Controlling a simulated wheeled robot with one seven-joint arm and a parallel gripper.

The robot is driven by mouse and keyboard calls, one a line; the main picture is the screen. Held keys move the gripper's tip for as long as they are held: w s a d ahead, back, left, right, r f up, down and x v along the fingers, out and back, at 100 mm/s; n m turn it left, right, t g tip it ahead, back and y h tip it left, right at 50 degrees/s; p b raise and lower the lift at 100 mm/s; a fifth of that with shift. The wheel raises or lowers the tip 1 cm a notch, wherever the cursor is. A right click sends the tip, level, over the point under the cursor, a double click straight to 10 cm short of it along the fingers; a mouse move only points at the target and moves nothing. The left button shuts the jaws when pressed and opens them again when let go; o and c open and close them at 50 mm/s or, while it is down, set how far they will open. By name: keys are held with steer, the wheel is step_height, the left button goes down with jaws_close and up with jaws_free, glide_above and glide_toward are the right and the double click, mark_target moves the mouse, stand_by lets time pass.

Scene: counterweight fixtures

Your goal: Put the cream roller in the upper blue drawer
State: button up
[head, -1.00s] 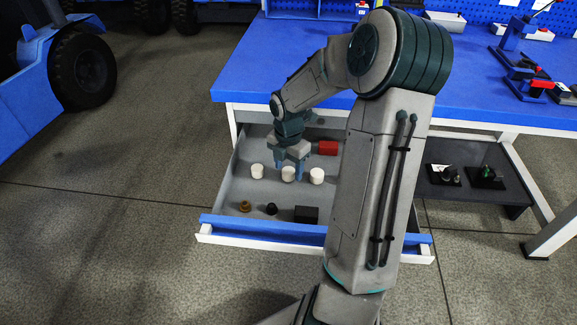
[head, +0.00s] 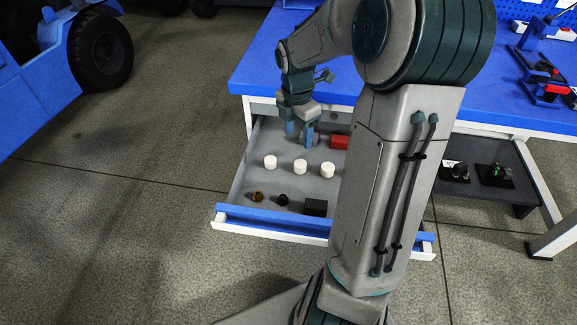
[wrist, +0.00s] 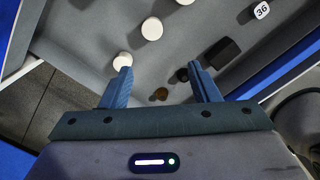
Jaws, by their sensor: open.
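Three pale cream-white cylinders stand in a row inside the open drawer: left (head: 270,162), middle (head: 300,166) and right (head: 327,169). They look alike, so I cannot tell which is the cream roller. In the wrist view two show clearly, one near the top (wrist: 152,28) and one by the left finger (wrist: 122,60). The blue-fronted drawer (head: 265,220) is pulled out under the bench top. My gripper (head: 300,136) is open and empty above the drawer's rear part, behind the cylinders in the head view. Its spread fingers show in the wrist view (wrist: 160,67).
In the drawer lie a red block (head: 339,142), a brass piece (head: 257,196), a small black piece (head: 283,200) and a black block (head: 315,207). The blue bench top (head: 450,100) overhangs the drawer's rear. A dark shelf (head: 480,190) with small parts is at right.

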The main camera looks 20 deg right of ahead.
steer(key=s+a+r+m+t, duration=0.1)
steer(key=s+a+r+m, duration=0.1)
steer(key=s+a+m, duration=0.4)
steer(key=s+a+r+m, duration=0.1)
steer(key=s+a+m, duration=0.5)
steer(key=s+m, duration=0.5)
steer(key=m, duration=0.3)
steer(key=shift+s+r+m+t, duration=0.15)
steer(key=shift+r+m+t, duration=0.25)
